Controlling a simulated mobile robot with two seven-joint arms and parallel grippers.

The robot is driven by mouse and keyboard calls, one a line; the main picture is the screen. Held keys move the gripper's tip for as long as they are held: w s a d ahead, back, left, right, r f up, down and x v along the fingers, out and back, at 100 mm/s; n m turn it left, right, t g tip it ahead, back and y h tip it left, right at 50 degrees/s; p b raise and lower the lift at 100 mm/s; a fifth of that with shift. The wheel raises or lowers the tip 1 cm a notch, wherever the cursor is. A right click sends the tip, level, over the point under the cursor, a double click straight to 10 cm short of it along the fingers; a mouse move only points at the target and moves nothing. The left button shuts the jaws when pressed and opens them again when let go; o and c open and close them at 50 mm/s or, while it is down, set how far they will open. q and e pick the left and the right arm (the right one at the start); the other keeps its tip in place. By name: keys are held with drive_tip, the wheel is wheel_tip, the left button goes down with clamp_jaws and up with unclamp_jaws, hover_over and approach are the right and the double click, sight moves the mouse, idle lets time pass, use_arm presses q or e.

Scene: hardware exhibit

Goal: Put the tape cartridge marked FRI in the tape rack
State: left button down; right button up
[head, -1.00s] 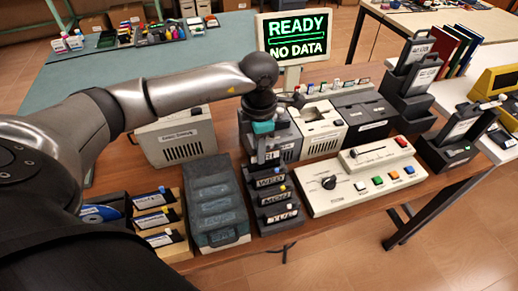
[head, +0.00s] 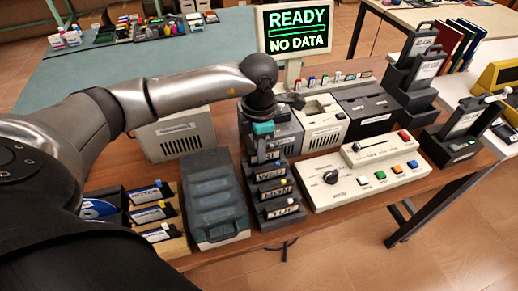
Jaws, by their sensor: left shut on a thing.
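The tape rack (head: 286,222) is a dark stepped stand at the front middle of the table. Cartridges with white labels WED, MON and TUE sit in it, TUE nearest me. My left gripper (head: 262,118) points down over the rack's rear end. It is shut on a dark cartridge with a teal part at its top. The cartridge (head: 268,146) is upright behind WED, and its label is partly hidden, with "RI" readable. I cannot tell whether its lower end is inside the rear slot. My right gripper is not in view.
A grey ridged case (head: 215,200) stands close left of the rack. A control panel (head: 370,180) with coloured buttons is close on its right. Drive units (head: 325,122) stand behind, below a monitor (head: 296,30) reading "READY NO DATA". Dark holders (head: 410,85) stand at the right.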

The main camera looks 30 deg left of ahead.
use_arm(q)
drive_tip(key=c, duration=0.7)
unclamp_jaws()
drive_tip(key=shift+c, duration=0.2)
wheel_tip(320, 180, up, 8)
drive_tip(key=p, duration=0.6)
drive_tip(key=shift+r, duration=0.1)
